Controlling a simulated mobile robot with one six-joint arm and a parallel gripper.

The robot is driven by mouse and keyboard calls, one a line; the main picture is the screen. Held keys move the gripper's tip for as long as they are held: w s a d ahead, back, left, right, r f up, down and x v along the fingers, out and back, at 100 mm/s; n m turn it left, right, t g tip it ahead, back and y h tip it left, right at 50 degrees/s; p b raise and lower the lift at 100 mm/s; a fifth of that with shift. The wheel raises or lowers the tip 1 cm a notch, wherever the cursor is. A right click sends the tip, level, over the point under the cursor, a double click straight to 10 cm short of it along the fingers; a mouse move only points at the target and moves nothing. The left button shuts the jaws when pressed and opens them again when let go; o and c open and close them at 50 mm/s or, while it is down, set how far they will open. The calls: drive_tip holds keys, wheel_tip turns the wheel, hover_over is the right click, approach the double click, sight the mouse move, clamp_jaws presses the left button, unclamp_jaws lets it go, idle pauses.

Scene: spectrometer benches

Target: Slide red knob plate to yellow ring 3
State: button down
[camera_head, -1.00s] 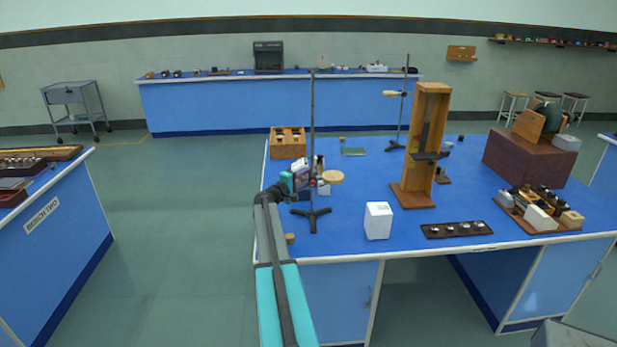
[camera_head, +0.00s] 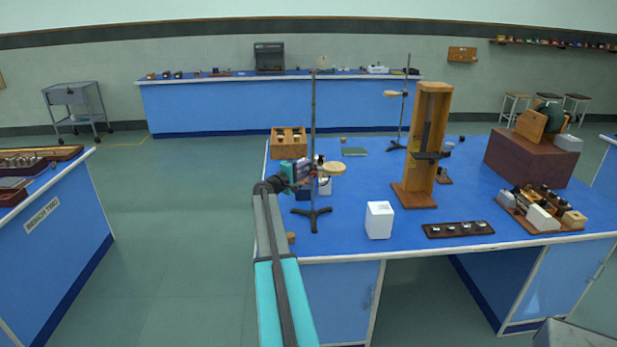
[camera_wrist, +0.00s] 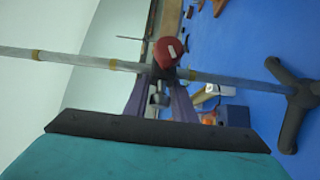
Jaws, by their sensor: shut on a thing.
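A tall metal stand rod (camera_head: 313,120) rises from a dark three-legged base (camera_head: 311,221) at the bench's left. The red knob plate has a round wooden disc (camera_head: 333,168) to the right of the rod. Its red knob (camera_wrist: 168,50) sits at the rod in the wrist view. My gripper (camera_head: 306,170) is at the rod, left of the disc; in the wrist view its purple fingers (camera_wrist: 160,88) are shut around the plate's metal stem. Yellow rings mark the rod: one (camera_wrist: 192,75) just baseward of the knob, two (camera_wrist: 112,64) (camera_wrist: 37,54) farther up. Ring numbers are unreadable.
A white block (camera_head: 379,220) and a dark tray of small parts (camera_head: 457,229) stand right of the base. A wooden box (camera_head: 288,143) and bottles (camera_head: 323,183) are close behind the rod. A tall wooden frame (camera_head: 425,150) stands farther right.

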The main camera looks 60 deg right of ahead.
wheel_tip(320, 180, up, 16)
drive_tip(key=b, duration=0.2)
drive_tip(key=shift+r, duration=0.15)
drive_tip(key=c, duration=1.6)
unclamp_jaws()
drive_tip(key=shift+d, duration=0.1)
drive_tip(key=shift+c, duration=0.2)
drive_tip(key=shift+b, duration=0.3)
drive_tip(key=w+a+b, duration=0.2)
drive_tip(key=a+b, duration=0.1)
drive_tip(key=a, duration=1)
drive_tip(key=shift+a+b, duration=0.3)
drive_tip(key=shift+a, duration=0.05)
drive_tip(key=shift+w, duration=0.1)
